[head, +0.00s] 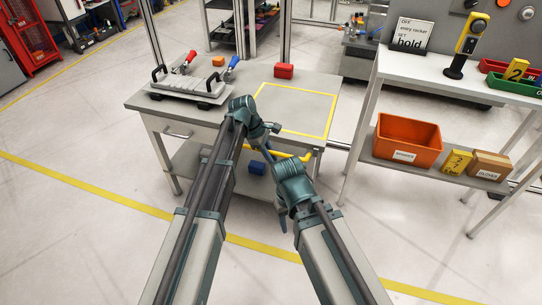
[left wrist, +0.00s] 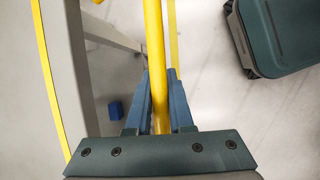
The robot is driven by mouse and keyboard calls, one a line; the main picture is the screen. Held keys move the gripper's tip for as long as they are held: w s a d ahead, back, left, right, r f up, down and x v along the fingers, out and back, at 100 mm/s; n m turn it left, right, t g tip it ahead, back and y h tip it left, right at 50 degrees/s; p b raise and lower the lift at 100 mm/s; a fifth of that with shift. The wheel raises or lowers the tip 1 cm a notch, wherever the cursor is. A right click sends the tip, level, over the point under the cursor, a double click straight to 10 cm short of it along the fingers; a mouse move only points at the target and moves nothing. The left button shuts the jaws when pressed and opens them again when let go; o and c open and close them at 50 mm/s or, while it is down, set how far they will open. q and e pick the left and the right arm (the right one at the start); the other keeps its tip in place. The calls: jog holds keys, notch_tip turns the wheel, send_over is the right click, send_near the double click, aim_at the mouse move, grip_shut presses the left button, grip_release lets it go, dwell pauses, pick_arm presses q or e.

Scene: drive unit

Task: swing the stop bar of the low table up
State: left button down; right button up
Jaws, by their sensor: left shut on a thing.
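The low table (head: 210,122) is grey, with a yellow outlined square on its top. Its yellow stop bar (head: 292,155) is low at the front edge, below the top, partly hidden by my arms. In the left wrist view the bar (left wrist: 154,45) runs between the blue fingers of my left gripper (left wrist: 159,105), which is shut on it. In the head view my left gripper (head: 268,154) is at the bar in front of the table. My right gripper (head: 282,210) hangs low in front of the table, apart from the bar; its fingers are too small to read.
A grey fixture (head: 190,92) with red and blue handles and a red block (head: 284,71) stand on the table. A blue box (head: 256,168) is below it. At right, a shelf bench (head: 415,70) carries bins and an orange crate (head: 407,141). The front floor is clear.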

pick_arm(q)
jog(key=w+r+p, duration=0.1)
jog(key=r+p, duration=0.1)
jog(key=w+d+r+p, duration=0.1)
jog(key=r, duration=0.1)
jog(key=shift+w+p, duration=0.35)
jog(key=shift+a, duration=0.1)
dwell(1.1)
jog(key=c, duration=1.2)
grip_release()
jog(key=shift+s, duration=0.1)
jog(key=shift+o, duration=1.1)
jog(key=shift+r, duration=0.1)
jog(key=shift+o, duration=0.9)
